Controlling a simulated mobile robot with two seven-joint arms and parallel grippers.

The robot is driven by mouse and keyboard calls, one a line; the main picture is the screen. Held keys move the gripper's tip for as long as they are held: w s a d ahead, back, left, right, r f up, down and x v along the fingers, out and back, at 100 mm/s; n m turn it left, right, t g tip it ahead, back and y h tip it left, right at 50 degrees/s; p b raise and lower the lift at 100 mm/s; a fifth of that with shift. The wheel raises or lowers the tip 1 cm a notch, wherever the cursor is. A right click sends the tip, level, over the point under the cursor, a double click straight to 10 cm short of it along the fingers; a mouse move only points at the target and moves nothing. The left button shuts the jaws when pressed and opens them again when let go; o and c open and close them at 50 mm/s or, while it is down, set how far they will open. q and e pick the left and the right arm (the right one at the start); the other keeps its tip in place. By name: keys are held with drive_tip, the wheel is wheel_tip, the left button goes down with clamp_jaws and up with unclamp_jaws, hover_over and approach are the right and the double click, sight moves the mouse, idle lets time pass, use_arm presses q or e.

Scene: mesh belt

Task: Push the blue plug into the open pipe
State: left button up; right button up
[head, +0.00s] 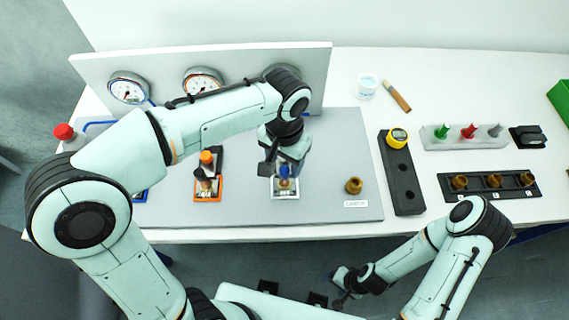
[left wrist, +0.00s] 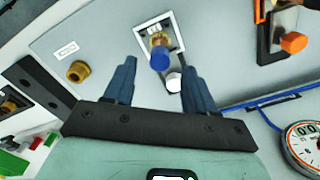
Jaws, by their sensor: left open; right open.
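The blue plug (head: 284,171) stands at the white-framed station on the grey panel, under my left gripper (head: 283,165). In the left wrist view the blue plug (left wrist: 160,59) sits at the end of a brass pipe fitting (left wrist: 158,40). Whether it is fully seated cannot be told. The open fingers of my left gripper (left wrist: 157,68) stand on either side of the plug in that view, apart from it. My right gripper (head: 341,288) is open and empty, low in front of the table edge.
A loose brass fitting (head: 354,185) stands on the panel to the right. An orange-framed station (head: 208,188) with an orange-handled valve is to the left. Gauges (head: 201,82) line the back board. A black tray (head: 403,185) and a rack of brass parts (head: 490,185) are further right.

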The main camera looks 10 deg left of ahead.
sight(285, 169)
use_arm(q)
wheel_tip(285, 169, up, 10)
drive_tip(key=p, duration=0.1)
use_arm(e)
drive_tip(key=shift+w+r, duration=1.05)
drive_tip(key=shift+r, duration=0.15)
drive_tip(key=shift+s, duration=0.1)
